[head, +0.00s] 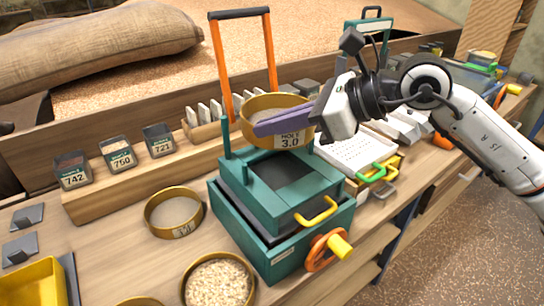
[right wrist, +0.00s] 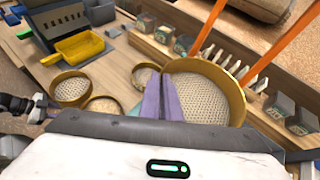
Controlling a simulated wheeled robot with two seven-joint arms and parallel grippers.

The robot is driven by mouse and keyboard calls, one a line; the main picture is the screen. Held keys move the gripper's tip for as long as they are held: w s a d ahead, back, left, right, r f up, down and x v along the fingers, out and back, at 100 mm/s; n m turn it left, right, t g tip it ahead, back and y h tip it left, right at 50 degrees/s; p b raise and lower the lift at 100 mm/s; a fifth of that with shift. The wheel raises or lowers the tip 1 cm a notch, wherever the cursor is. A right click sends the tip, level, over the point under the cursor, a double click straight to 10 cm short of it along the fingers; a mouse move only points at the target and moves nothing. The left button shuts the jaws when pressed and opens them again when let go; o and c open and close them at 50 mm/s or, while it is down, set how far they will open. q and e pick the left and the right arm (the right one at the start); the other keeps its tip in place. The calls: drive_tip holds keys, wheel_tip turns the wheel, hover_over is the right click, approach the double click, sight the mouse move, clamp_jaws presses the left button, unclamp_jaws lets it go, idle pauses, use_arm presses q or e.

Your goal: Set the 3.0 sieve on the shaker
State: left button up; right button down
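The 3.0 sieve (head: 289,141) is a round brass-rimmed sieve with a white label. My right gripper (head: 285,122) has its purple fingers shut on its rim. The sieve is over the back part of the teal shaker (head: 255,215), near its corner posts; I cannot tell whether it touches. The shaker has a dark square top opening, a yellow handle and an orange crank wheel. In the right wrist view the sieve's mesh (right wrist: 205,95) looks empty, right of the purple fingers (right wrist: 162,98). A dark part at that view's left edge may be my left gripper (right wrist: 38,108); its fingers are unclear.
An orange upright frame (head: 222,70) stands behind the sieve. Another brass sieve (head: 174,212) and a pan of pale grain (head: 218,283) lie left of the shaker. Labelled bins (head: 117,154) line the rear ledge. A white perforated tray (head: 355,155) is at right.

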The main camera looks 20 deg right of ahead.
sight(273, 148)
drive_tip(key=f, duration=0.4)
drive_tip(key=shift+s+f, duration=0.15)
drive_tip(key=shift+s, duration=0.15)
use_arm(q)
drive_tip(key=shift+s+r+p, duration=0.25)
drive_tip(key=shift+s+p, duration=0.1)
drive_tip(key=shift+s, duration=0.05)
use_arm(e)
wheel_tip(273, 148, down, 4)
drive_tip(key=shift+w+f, duration=0.1)
drive_tip(key=shift+f, duration=0.1)
drive_tip(key=shift+f+b, duration=0.25)
drive_tip(key=shift+b, duration=0.1)
drive_tip(key=c, duration=2)
unclamp_jaws()
use_arm(q)
drive_tip(key=shift+w+f, duration=0.2)
drive_tip(key=shift+w, duration=0.05)
